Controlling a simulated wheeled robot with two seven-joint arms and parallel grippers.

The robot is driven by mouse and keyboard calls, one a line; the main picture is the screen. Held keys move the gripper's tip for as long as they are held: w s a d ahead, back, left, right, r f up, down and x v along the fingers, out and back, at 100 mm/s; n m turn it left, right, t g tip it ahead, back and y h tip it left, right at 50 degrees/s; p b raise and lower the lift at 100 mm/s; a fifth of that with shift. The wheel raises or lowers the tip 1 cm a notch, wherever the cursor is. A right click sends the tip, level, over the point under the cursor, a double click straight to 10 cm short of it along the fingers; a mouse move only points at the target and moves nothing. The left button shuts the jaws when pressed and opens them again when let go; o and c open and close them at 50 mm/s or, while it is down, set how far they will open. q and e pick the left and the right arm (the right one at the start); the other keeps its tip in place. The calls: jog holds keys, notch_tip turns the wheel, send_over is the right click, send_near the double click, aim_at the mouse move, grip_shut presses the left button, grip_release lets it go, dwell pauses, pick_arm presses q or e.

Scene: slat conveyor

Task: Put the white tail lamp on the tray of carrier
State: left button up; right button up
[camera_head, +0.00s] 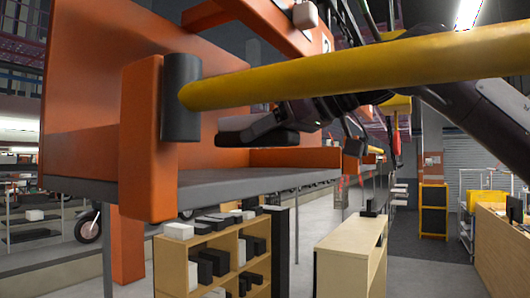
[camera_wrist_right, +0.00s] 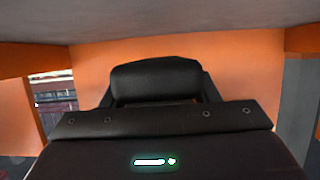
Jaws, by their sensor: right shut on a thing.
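The carrier is a large orange frame (camera_head: 150,140) with a grey flat tray (camera_head: 225,184) in the left half of the head view. My right gripper (camera_head: 258,130), dark, reaches in from the right over the tray, behind the yellow bar. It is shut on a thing. In the wrist view a black rounded object (camera_wrist_right: 157,80) shows just beyond the gripper's dark body; I cannot tell whether it is the lamp. The gap between gripper and tray is hard to judge. My left gripper is not in view.
A thick yellow bar (camera_head: 360,72) crosses in front of the arm and ends at a dark grey pad (camera_head: 181,97) on an orange post. A low orange wall (camera_head: 295,157) edges the tray. Below stand wooden shelves (camera_head: 345,262) with boxes.

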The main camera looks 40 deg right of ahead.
jog(key=shift+s+d+f, duration=0.1)
jog(key=shift+s+f, duration=0.05)
jog(key=shift+f, duration=0.4)
jog(key=shift+a+f+p, duration=0.2)
jog(key=shift+f+p, duration=0.6)
jog(key=shift+f, duration=0.4)
jog(key=shift+w+d+f, duration=0.1)
jog(key=shift+w+f, duration=0.2)
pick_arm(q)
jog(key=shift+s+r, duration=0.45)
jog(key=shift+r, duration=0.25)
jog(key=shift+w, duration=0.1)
pick_arm(e)
jog(key=o, duration=1.1)
jog(key=shift+f, duration=0.1)
